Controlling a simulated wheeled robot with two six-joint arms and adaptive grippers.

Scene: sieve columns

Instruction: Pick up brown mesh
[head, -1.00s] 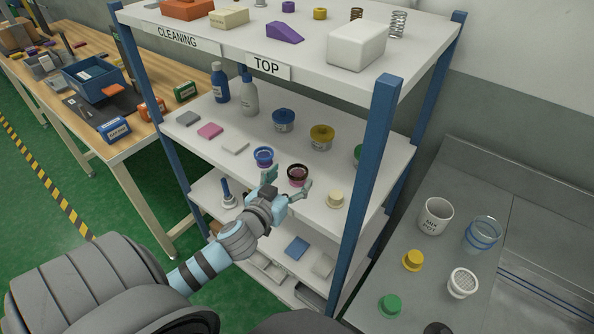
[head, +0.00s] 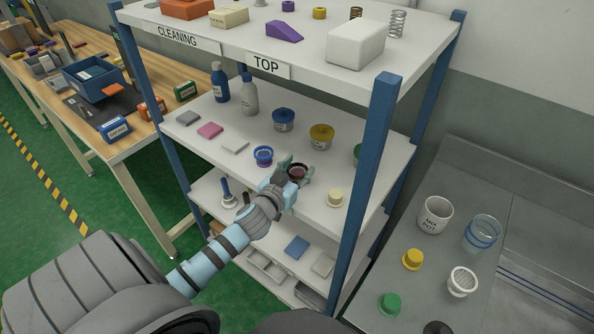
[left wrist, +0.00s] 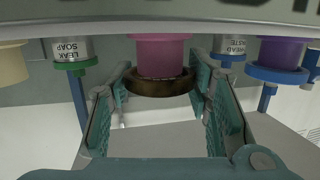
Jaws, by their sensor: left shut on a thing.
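The brown mesh (head: 299,171) has a dark brown ring and stands at the front of the middle shelf. In the left wrist view, which looks upside down, the brown ring (left wrist: 160,87) joins a pink body (left wrist: 160,52). My left gripper (head: 296,167) reaches in from the front left. Its two teal-padded fingers are shut on the brown ring, one on each side. I cannot see a gap between the mesh and the shelf. My right gripper is not in view.
A blue-rimmed purple piece (head: 263,157) stands close on the left, and a cream piece (head: 335,198) on the right. Blue (head: 284,119) and yellow-lidded (head: 321,136) pots stand behind. A blue shelf post (head: 372,170) rises at the right. The top shelf (head: 310,65) overhangs.

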